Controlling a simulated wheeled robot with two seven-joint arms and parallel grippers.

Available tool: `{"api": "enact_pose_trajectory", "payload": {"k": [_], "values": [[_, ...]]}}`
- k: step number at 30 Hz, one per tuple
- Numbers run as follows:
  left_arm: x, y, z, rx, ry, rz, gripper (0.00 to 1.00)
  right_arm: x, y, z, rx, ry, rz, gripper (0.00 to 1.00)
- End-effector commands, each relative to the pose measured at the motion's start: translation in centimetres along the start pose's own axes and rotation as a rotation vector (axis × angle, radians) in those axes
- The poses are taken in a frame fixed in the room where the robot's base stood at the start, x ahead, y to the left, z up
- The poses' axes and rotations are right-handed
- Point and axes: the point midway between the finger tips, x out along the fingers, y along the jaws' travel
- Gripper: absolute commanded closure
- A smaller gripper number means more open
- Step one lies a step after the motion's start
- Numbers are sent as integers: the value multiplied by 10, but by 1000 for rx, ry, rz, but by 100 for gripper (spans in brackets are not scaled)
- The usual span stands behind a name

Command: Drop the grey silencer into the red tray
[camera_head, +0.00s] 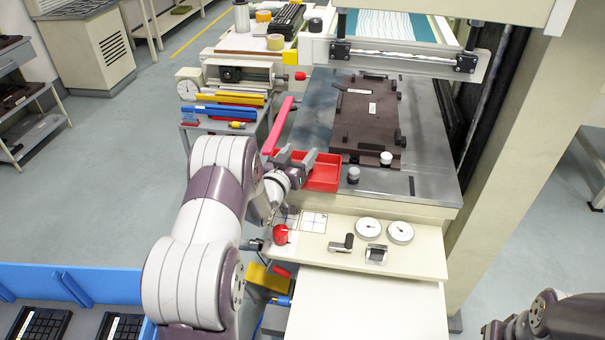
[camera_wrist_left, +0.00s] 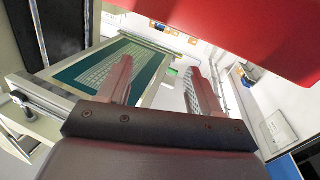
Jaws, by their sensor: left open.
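The red tray (camera_head: 324,173) sits at the left front of the metal press table, just right of my left gripper. My left gripper (camera_head: 297,158) is open at the tray's left edge. In the left wrist view its two fingers (camera_wrist_left: 158,78) stand apart with nothing between them. No grey silencer can be made out for certain. A small grey-topped knob (camera_head: 353,174) stands on the table just right of the tray. A large red surface (camera_wrist_left: 230,30) fills the top of the left wrist view; I cannot tell whether it is the tray. My right gripper is not in view.
A pink-red bar (camera_head: 279,126) rises behind my left gripper. A dark plate (camera_head: 369,118) lies on the metal table (camera_head: 315,110). A control panel (camera_head: 325,250) with two gauges and a red button (camera_head: 281,234) lies in front. The press frame (camera_head: 410,60) overhangs the back.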

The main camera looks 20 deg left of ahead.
Motion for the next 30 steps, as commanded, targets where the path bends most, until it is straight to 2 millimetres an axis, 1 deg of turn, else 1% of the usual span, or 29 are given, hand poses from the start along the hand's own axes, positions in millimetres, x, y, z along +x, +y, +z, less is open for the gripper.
{"api": "enact_pose_trajectory", "payload": {"k": [1, 3, 6, 9, 13, 25, 26, 28, 29, 30], "values": [[-14, -1, 1, 0, -1, -3, 36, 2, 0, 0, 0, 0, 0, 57], [-33, -1, 1, -2, 0, -3, 36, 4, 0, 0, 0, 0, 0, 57], [-56, -1, 1, -1, 0, -3, 36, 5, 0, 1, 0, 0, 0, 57], [-71, -1, 0, 0, 0, -2, 36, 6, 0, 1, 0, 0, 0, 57], [-80, 0, 0, -1, 0, -1, 36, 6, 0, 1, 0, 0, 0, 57], [-80, 0, 0, 3, -1, 0, 36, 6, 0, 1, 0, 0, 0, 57], [-80, 0, 2, 7, -11, -3, 36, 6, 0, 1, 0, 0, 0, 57], [-81, -6, 19, 21, -89, -28, 36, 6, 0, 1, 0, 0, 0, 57], [-85, -10, 33, 24, -154, -51, 36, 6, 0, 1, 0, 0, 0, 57], [-94, -17, 56, 25, -271, -94, 36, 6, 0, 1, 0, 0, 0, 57]]}}
